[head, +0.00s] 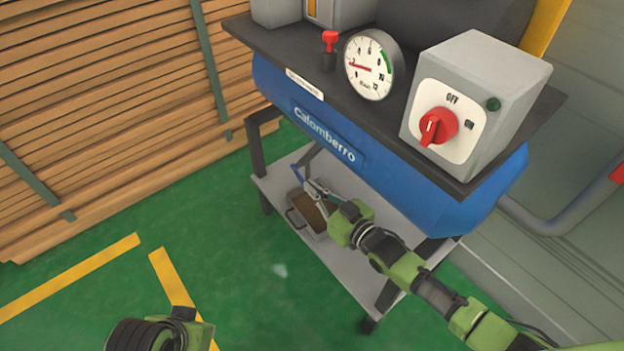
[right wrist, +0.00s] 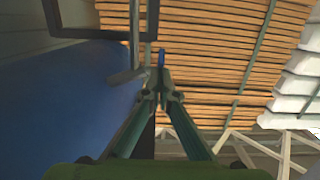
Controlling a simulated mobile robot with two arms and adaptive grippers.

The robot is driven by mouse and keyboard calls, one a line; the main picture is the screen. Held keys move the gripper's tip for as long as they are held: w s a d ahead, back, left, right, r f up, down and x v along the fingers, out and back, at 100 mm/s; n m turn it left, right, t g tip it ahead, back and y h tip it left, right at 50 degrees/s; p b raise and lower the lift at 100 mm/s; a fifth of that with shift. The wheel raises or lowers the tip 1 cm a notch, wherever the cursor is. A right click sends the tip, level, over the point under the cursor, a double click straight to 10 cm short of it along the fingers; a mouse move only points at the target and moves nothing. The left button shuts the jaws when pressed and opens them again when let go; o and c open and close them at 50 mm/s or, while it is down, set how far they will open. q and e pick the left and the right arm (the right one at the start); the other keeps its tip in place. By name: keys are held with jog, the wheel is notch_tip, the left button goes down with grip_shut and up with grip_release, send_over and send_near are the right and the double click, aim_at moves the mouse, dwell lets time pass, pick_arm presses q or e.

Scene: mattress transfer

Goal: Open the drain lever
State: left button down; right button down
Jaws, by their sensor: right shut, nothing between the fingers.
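The blue drain lever (head: 297,174) shows as a small piece under the front of the blue tank (head: 400,180). In the right wrist view the blue lever (right wrist: 161,58) stands just beyond the fingertips. My right gripper (head: 312,187) reaches in below the tank, close beside the lever. Its fingers (right wrist: 160,88) are together with nothing between them. I cannot tell whether the tips touch the lever. The valve body is mostly hidden. Of my left arm only a wrist part shows at the bottom left of the head view; its gripper is out of frame.
A metal pan (head: 293,218) with brown contents sits on the grey lower shelf (head: 345,278) beneath the gripper. Above are a pressure gauge (head: 370,66) and a switch box (head: 505,75) with a red knob. Stacked planks (head: 110,110) stand left; green floor is free in front.

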jog(key=shift+f, duration=0.1)
dwell(0.7)
notch_tip(320, 180, up, 10)
dwell(0.5)
